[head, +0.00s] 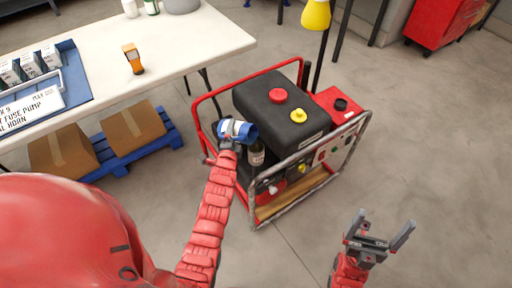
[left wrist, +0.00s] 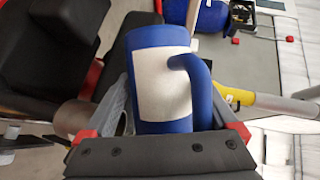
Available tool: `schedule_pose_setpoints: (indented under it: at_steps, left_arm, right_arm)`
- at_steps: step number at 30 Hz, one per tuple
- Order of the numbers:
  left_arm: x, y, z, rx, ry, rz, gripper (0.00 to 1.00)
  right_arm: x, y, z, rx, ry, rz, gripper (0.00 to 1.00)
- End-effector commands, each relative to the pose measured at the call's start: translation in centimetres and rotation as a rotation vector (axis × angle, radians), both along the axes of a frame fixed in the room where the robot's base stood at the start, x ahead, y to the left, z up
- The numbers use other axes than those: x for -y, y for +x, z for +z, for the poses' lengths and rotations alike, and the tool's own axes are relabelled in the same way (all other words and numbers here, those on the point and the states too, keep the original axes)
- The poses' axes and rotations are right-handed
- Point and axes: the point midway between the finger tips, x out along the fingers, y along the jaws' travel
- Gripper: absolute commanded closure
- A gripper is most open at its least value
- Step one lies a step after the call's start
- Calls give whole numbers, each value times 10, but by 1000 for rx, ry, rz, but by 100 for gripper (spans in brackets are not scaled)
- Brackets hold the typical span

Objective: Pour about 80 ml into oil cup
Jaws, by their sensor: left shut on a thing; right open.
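My left gripper (head: 230,143) is shut on a blue jug (head: 238,130) with a white label. The jug is tipped over to the right, at the left side of the generator. In the left wrist view the jug (left wrist: 165,75) lies between the two fingers of the left gripper (left wrist: 165,125). No liquid stream can be made out. My right gripper (head: 378,240) is open and empty over the floor at lower right.
A white table (head: 195,40) stands at left, with boxes (head: 135,128) on a blue pallet below.

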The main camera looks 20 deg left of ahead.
Motion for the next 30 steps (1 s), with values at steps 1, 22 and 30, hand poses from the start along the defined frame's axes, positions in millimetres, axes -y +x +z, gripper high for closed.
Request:
schedule_pose_setpoints:
  at_steps: [1, 22, 30]
  left_arm:
    - [0, 0, 0, 2, 2, -1, 80]
    - [1, 0, 3, 6, 38, -2, 80]
    - [2, 0, 4, 9, 54, -2, 80]
  right_arm:
    - [0, 0, -1, 0, 0, 0, 0]
    - [0, 0, -9, 0, 0, 0, 0]
    - [0, 0, -12, 0, 0, 0, 0]
